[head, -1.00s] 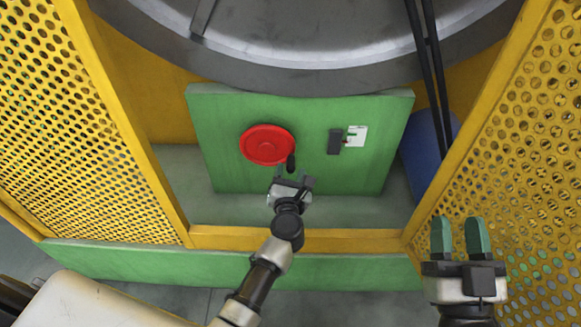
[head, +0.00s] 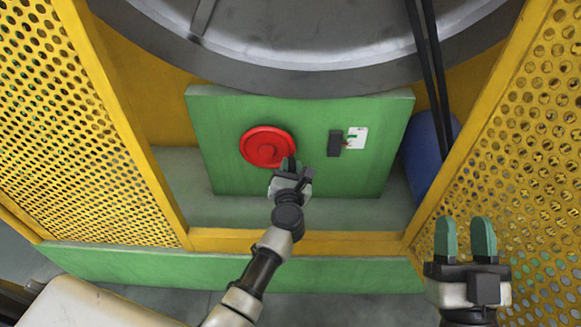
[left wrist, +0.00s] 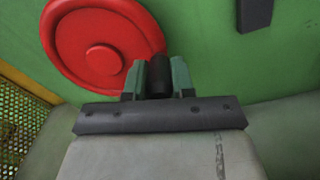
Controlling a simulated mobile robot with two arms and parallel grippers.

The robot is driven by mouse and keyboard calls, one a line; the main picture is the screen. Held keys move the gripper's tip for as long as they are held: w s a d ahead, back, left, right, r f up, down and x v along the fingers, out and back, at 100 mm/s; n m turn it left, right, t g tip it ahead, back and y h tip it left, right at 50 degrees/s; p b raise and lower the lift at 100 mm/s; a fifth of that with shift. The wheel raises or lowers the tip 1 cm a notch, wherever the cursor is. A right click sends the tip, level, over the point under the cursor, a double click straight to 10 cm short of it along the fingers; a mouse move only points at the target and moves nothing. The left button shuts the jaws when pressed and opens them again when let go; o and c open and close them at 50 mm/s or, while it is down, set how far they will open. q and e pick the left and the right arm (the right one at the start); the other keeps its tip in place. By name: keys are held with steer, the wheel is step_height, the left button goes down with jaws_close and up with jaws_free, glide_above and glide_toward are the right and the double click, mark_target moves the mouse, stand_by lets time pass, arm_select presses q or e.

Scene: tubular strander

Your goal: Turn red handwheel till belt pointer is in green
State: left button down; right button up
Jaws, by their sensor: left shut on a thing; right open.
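The red handwheel (head: 262,146) is mounted on the green panel (head: 230,180); it also shows in the left wrist view (left wrist: 90,45). My left gripper (head: 290,168) is at the wheel's lower right edge, shut on the wheel's black handle (left wrist: 158,76), which stands between its fingers in the left wrist view. A white gauge plate (head: 356,138) with a green mark and a small red pointer (head: 347,144) is right of the wheel. The pointer appears below the green mark, but is too small to read exactly. My right gripper (head: 466,240) is open and empty at the lower right.
A dark block (head: 335,143) sits beside the gauge. Yellow perforated guards (head: 80,120) stand on both sides. A large grey drum (head: 300,40) is above the panel. Black belts (head: 428,70) and a blue cylinder (head: 430,150) are to the right. A yellow sill (head: 340,242) runs in front.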

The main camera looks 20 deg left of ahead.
mark_target(269, 168)
arm_select(q)
steer(key=shift+f, duration=0.1)
